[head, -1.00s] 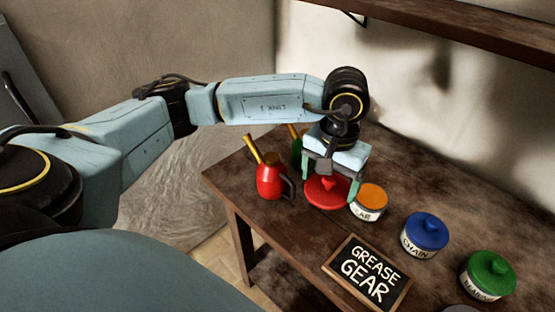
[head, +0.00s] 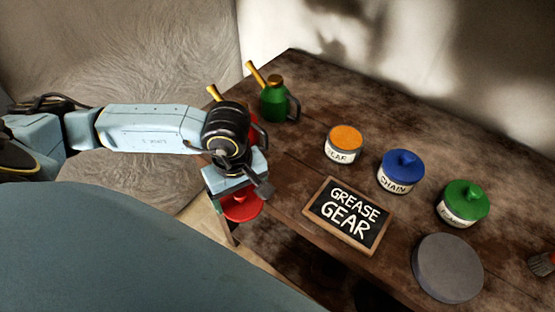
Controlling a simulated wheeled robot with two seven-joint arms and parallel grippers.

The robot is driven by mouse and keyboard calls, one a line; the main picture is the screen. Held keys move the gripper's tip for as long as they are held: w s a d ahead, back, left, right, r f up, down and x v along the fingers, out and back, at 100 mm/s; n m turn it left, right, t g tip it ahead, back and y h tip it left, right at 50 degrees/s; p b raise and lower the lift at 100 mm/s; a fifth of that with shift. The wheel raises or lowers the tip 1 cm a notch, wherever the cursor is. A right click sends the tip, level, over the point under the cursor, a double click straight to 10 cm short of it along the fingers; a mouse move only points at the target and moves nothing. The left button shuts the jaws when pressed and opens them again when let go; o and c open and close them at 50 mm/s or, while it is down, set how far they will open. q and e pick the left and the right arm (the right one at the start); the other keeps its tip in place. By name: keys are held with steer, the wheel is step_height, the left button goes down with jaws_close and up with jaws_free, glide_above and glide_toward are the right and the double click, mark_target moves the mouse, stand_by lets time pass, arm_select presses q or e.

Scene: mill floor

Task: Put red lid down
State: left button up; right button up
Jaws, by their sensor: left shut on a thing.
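The red lid (head: 243,208) is in my left gripper (head: 238,200), whose fingers are shut on it. In the head view it is held at the table's front left edge, partly hidden by the gripper's body. I cannot tell how high it is above the table or whether it is beyond the edge. A tin with orange contents (head: 344,150) stands open, without a lid, to the right and behind; its label is partly readable. My right gripper is not in view.
A "GREASE GEAR" sign (head: 348,216) lies right of the gripper. Blue-lidded (head: 401,172) and green-lidded (head: 463,203) tins stand further right, near a grey disc (head: 447,268) and a brush (head: 543,263). A green oil can (head: 274,103) stands behind; a red can is mostly hidden by my arm.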

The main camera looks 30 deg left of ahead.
arm_select(q)
glide_above(278, 170)
steer(key=s, duration=0.3)
steer(key=shift+w+a+p, duration=0.15)
steer(key=shift+w+p, duration=0.1)
steer(key=shift+p, duration=0.1)
steer(key=w, duration=0.2)
steer(key=shift+w, duration=0.3)
steer(key=shift+f, duration=0.75)
steer(key=shift+f, duration=0.2)
steer(key=o, duration=0.8)
steer(key=shift+r, duration=0.1)
steer(key=shift+r, duration=0.1)
